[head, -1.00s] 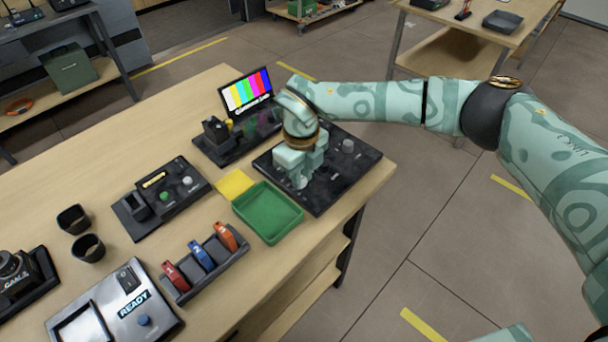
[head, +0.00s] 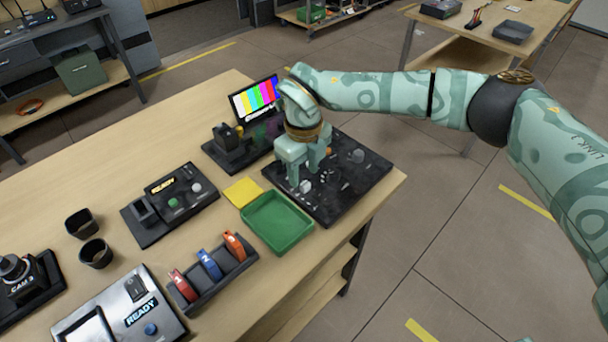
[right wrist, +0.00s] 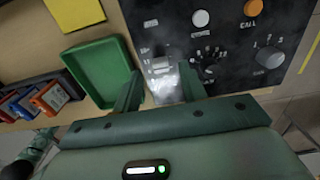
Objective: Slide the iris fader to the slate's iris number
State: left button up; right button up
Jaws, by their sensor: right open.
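The dark control panel (head: 355,182) lies at the table's right end and also shows in the right wrist view (right wrist: 225,22). In the right wrist view a pale fader cap (right wrist: 160,66) sits beside a marked scale on the panel, close beyond the fingertips. My right gripper (head: 304,176) points down over the panel's left part. Its open fingers (right wrist: 160,90) are on either side of the fader strip, with nothing clearly held between them. Glare blurs the strip's near part. I cannot make out a slate or its iris number. My left gripper is out of view.
A green tray (head: 277,240) and a yellow card (head: 243,192) lie left of the panel. A colour-bar monitor (head: 255,98) stands behind. An orange knob (right wrist: 252,8) and dials (right wrist: 269,56) sit on the panel's right side. The table's right edge is close.

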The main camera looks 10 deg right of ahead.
aim_at(305, 183)
notch_tip(305, 183, up, 13)
jog(key=p, duration=0.1)
jog(key=shift+r+p, duration=0.15)
jog(key=shift+p, duration=0.15)
jog(key=f, duration=0.8)
jog(key=f+b, duration=0.1)
jog(key=f, duration=0.7)
jog(key=shift+s+d+f, duration=0.1)
jog(key=shift+s+f, duration=0.1)
jog(key=shift+f, duration=0.15)
